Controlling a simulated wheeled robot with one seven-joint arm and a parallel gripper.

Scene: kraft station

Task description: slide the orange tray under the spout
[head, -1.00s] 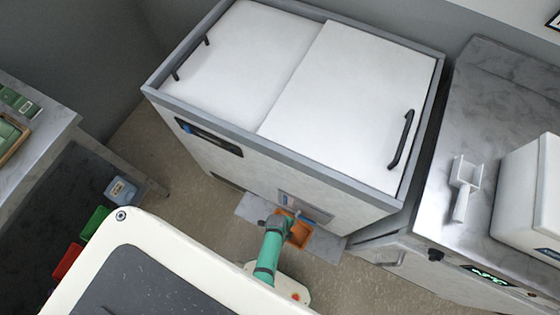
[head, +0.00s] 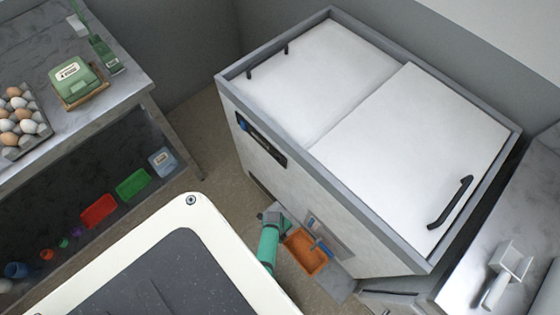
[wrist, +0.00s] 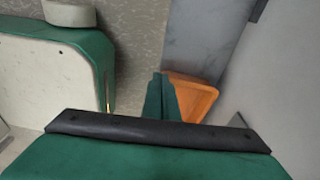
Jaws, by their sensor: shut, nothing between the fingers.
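The orange tray (head: 305,254) rests on a grey ledge at the foot of the white cabinet's front in the head view. A small blue piece (head: 324,246), perhaps the spout or part of it, shows over the tray's right side; I cannot tell its exact height. My gripper (head: 272,218) is just left of the tray's far-left corner, low by the cabinet. In the wrist view its green fingers (wrist: 161,92) are shut together and empty. The tray also shows there (wrist: 195,93), right beside the fingers; any contact is unclear, and part of it is hidden.
The white cabinet (head: 410,125) with two lids stands close behind the tray. A grey counter (head: 475,270) with a white scoop (head: 508,268) is at right. At left, a bench holds eggs (head: 20,118), with red (head: 98,211) and green (head: 132,184) bins below.

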